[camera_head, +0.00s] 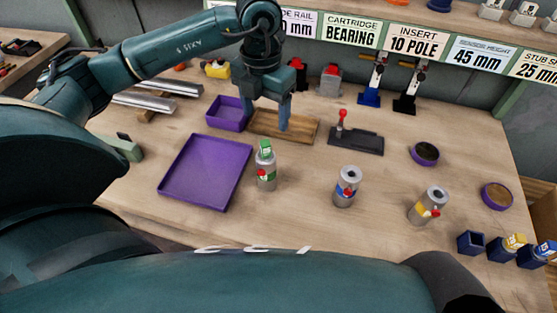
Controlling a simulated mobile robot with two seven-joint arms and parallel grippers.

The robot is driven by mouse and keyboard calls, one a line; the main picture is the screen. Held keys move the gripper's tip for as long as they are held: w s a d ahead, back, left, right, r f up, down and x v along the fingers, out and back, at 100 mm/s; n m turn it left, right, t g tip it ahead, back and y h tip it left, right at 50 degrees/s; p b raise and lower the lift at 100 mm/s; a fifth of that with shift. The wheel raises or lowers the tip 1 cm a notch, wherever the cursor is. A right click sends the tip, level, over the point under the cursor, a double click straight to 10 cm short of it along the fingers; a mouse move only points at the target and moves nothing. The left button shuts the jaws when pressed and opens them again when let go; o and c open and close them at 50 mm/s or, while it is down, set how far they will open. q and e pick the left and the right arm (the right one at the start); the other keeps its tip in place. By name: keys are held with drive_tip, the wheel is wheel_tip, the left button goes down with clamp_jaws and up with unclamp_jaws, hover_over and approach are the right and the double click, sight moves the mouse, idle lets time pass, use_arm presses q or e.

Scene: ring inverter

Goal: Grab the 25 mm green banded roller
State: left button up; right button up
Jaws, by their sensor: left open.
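A grey metal cylinder with a green band (266,172) stands upright on the bench just right of the purple tray. It has a red knob on its front, and a small green block with a white label (265,149) sits at its top. The 25 mm size cannot be read on it. Similar cylinders with a blue band (345,190) and a yellow band (428,207) stand to the right. My left gripper (267,113) points down, open and empty, behind the green-banded cylinder, over the wooden board. My right gripper is not in view.
A large purple tray (168,188) and a small purple bin (213,117) lie left. The wooden board (305,131) and a dark plate with a red-knobbed lever (356,143) lie behind. Round purple dishes (484,197) and blue holders (470,243) are right. Bench between the cylinders is clear.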

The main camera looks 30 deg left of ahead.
sight(265, 143)
use_arm(q)
drive_tip(key=shift+a+f, duration=0.25)
drive_tip(key=shift+f, duration=0.1)
wheel_tip(265, 143, down, 6)
drive_tip(key=b, duration=0.2)
drive_tip(key=shift+d+f+b, duration=0.1)
drive_tip(key=shift+f+b, duration=0.05)
drive_tip(key=shift+b, duration=0.15)
drive_tip(key=shift+f, duration=0.4)
wheel_tip(265, 143, down, 5)
drive_tip(key=b, duration=0.3)
drive_tip(key=shift+r, duration=0.1)
clamp_jaws()
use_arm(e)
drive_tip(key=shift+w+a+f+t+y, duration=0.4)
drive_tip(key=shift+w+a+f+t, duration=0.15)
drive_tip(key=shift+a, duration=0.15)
